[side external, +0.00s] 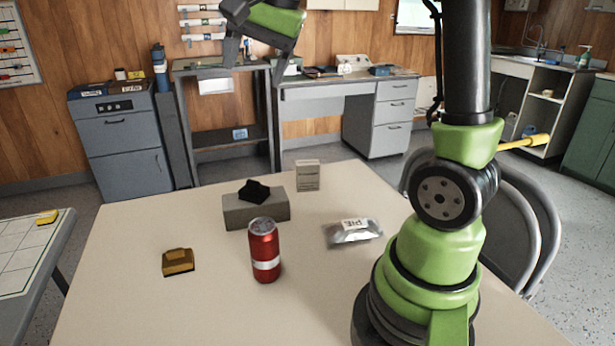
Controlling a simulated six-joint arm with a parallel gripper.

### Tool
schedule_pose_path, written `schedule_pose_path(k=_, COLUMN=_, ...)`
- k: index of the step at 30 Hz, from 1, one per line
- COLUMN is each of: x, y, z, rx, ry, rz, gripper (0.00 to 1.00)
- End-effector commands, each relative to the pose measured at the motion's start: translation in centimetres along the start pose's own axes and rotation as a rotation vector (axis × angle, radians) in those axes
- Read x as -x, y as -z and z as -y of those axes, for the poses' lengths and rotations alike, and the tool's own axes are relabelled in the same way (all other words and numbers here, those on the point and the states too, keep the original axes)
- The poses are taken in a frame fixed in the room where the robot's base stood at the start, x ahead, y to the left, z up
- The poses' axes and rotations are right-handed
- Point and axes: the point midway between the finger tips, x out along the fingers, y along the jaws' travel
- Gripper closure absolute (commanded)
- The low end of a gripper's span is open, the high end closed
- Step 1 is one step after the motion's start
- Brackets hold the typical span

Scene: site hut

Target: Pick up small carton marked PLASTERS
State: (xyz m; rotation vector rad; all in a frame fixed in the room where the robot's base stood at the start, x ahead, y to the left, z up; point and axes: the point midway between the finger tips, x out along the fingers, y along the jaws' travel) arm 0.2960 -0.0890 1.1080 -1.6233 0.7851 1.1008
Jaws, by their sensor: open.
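A small pale grey carton (308,176) stands upright towards the back of the table. It has print on its front, too small to read, so I cannot confirm the word PLASTERS. My gripper (254,62) is at the top of the side external view, high above the back of the table and up and left of the carton in the picture. Its two dark fingers are apart and nothing shows between them. It is well clear of the carton.
On the table (130,310), a grey block (258,213) with a black lump (254,190) on top stands left of the carton. The back left is clear.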

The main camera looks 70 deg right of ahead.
Motion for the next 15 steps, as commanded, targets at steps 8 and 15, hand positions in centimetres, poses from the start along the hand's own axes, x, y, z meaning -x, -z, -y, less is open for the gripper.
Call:
schedule_pose_path(k=8, x=-7.5, y=12.2, z=-1.8, rx=-0.562, ry=-0.153, rz=-0.006, gripper=0.31)
schedule_pose_path(k=15, x=-14.4, y=19.6, z=-8.6, rx=-1.025, ry=-0.257, rz=-0.029, gripper=0.31)
